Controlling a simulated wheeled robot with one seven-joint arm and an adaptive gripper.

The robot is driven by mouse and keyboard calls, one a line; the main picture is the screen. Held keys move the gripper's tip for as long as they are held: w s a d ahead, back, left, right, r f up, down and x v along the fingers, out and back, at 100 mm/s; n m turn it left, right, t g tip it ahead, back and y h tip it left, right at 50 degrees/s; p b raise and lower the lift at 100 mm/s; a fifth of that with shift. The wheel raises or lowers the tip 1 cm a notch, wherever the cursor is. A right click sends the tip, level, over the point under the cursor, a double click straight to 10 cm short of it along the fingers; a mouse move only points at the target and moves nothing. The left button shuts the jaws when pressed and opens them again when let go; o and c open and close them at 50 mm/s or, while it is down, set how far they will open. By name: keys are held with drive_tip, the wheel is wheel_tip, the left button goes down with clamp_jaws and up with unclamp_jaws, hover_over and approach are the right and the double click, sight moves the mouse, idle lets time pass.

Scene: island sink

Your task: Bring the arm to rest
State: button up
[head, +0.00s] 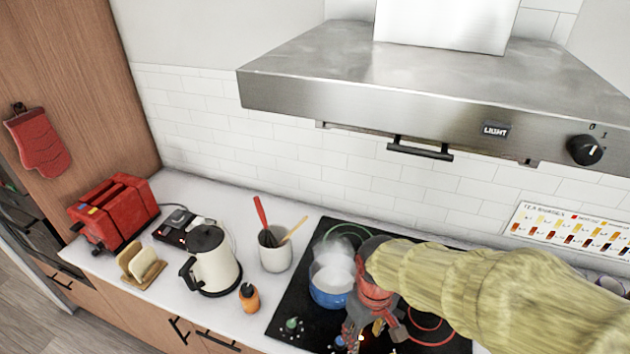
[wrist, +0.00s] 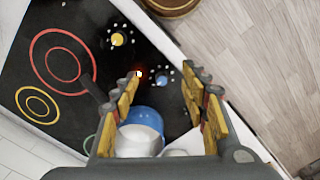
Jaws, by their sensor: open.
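My gripper (head: 362,335) hangs over the front of the black cooktop (head: 297,290), on the end of my arm, which comes in from the right. In the wrist view its two fingers (wrist: 172,108) are spread wide with nothing held between them. A blue pot (head: 330,297) with whitish steam or contents stands on the cooktop, just left of my gripper in the head view. In the wrist view the blue pot (wrist: 146,116) shows below and between the fingers, partly hidden by the gripper body. I cannot tell the exact height of the gripper above it.
A range hood (head: 400,100) juts out above the cooktop. Wooden floor (wrist: 262,70) lies beyond the counter edge.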

drive_tip(key=s+d+r+m+t+b, duration=0.5)
drive_tip(key=d+r+b, duration=0.3)
drive_tip(key=b, duration=0.1)
drive_tip(key=shift+s+m+t, duration=0.3)
drive_tip(key=shift+s+t, duration=0.05)
drive_tip(key=shift+t, duration=0.05)
